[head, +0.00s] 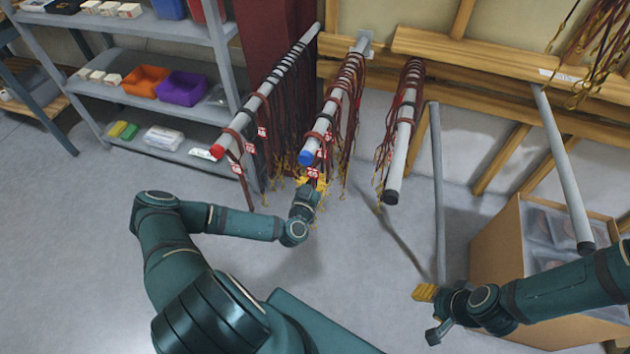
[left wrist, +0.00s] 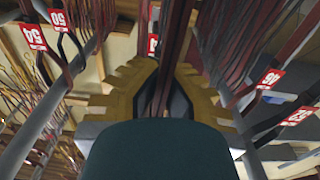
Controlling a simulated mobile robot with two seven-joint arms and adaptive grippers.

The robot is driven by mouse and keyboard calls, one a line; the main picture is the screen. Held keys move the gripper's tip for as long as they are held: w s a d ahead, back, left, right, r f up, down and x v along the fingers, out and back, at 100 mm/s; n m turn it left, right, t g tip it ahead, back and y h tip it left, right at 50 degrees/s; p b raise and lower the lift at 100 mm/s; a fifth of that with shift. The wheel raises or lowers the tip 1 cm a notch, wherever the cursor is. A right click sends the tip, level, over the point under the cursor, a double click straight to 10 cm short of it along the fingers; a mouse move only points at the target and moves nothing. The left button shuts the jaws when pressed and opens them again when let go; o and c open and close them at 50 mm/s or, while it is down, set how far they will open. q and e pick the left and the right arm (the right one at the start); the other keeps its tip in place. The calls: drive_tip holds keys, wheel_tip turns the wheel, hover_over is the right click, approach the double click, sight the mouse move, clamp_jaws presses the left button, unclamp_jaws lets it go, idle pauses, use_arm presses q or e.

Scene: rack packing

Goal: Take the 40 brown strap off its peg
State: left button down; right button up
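Brown straps with red-and-white tags hang from the blue-ended peg (head: 335,105). My left gripper (head: 312,181) is just below this peg's blue end, beside a red tag (head: 312,172). In the left wrist view its yellow fingers (left wrist: 166,75) come close together on a brown strap (left wrist: 170,35) running between them. A tag (left wrist: 152,44) there is partly hidden; I can read only a 4, so I cannot confirm this is strap 40. The strap's upper end is not clear. My right gripper (head: 425,292) is at lower right, away from the straps; its finger gap is not clear.
A red-ended peg (head: 265,95) with straps is close on the left, a black-ended peg (head: 402,145) on the right. Neighbouring tags read 54 (left wrist: 34,37), 50 (left wrist: 58,18) and others. A shelf rack (head: 150,85) is left; a cardboard box (head: 497,245) is right.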

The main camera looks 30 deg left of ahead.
sight(313, 178)
use_arm(q)
wheel_tip(313, 178, up, 3)
drive_tip(key=shift+p, duration=0.55)
drive_tip(key=p+v, duration=0.2)
drive_tip(key=v, duration=1.6)
drive_tip(key=shift+f, duration=0.15)
drive_tip(key=shift+d, duration=0.1)
